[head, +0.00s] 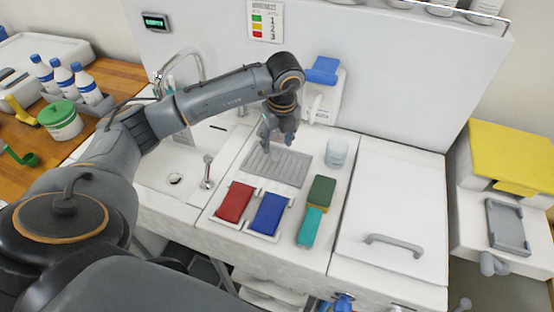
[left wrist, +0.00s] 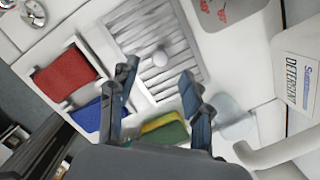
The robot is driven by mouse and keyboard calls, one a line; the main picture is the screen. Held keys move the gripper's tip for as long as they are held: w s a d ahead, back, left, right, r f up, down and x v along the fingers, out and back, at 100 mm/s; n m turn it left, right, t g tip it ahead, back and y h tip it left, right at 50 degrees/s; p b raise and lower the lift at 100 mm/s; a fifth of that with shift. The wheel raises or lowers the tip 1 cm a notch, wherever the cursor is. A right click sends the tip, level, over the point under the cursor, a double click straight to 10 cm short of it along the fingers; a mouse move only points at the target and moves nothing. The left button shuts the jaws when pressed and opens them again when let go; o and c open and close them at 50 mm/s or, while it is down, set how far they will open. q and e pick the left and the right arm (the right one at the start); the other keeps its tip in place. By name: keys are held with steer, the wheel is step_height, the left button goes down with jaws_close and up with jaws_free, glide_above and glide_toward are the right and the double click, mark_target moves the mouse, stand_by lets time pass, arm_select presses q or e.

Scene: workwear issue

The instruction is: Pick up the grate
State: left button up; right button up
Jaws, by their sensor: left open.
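The grate (head: 277,166) is a grey ridged rectangular panel lying flat in the white counter, behind the red and blue pads. My left gripper (head: 278,142) is open above the grate's back part, fingers pointing down. In the left wrist view its two fingers (left wrist: 158,84) stand apart, with the grate showing between and beyond them. I cannot tell whether the fingertips touch it. My right gripper is not in view.
A red pad (head: 235,202), a blue pad (head: 268,213) and a green and teal sponge pair (head: 321,192) lie in front of the grate. A clear cup (head: 336,152) stands right of it. The sink with its tap (head: 207,170) is left. A white lid (head: 388,200) is right.

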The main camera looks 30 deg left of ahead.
mark_target(277, 156)
arm_select(q)
step_height(277, 156, down, 3)
steer(key=shift+r+p, duration=0.2)
steer(key=shift+p, duration=0.9)
steer(key=shift+w+a+f, duration=0.15)
steer(key=shift+a+f, duration=0.05)
steer(key=shift+f, duration=1.15)
steer(key=shift+w, duration=0.1)
jaws_close()
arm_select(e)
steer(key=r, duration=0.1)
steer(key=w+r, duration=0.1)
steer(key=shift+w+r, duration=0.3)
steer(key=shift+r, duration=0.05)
